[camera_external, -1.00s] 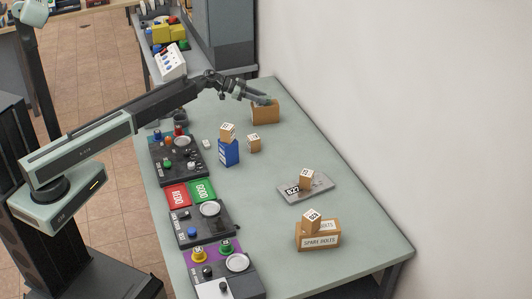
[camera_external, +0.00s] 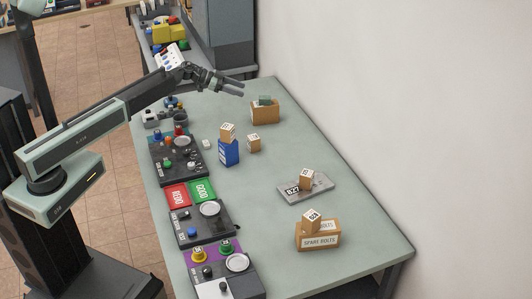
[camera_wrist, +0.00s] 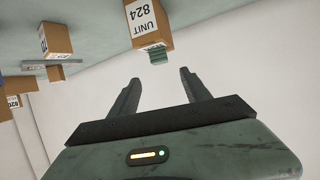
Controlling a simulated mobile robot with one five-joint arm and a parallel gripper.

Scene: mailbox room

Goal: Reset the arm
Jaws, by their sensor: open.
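My gripper (camera_external: 232,87) is open and empty above the far end of the green-grey table (camera_external: 250,210). It also shows in the wrist view (camera_wrist: 158,92), its two fingers spread apart with nothing between them. A brown cardboard box (camera_external: 265,113) with a small green piece (camera_external: 264,100) on it stands below and to the right of the fingertips, apart from them. In the wrist view a box labelled UNIT 824 (camera_wrist: 148,22) and a green piece (camera_wrist: 157,54) lie beyond the fingers.
A blue box (camera_external: 229,153) with a cube on top and a loose cube (camera_external: 253,143) stand mid-table. A grey plate (camera_external: 318,190) holds another cube. A SPARE BOLTS box (camera_external: 318,240) stands near the front. Control panels (camera_external: 182,160) line the left edge; a wall bounds the right.

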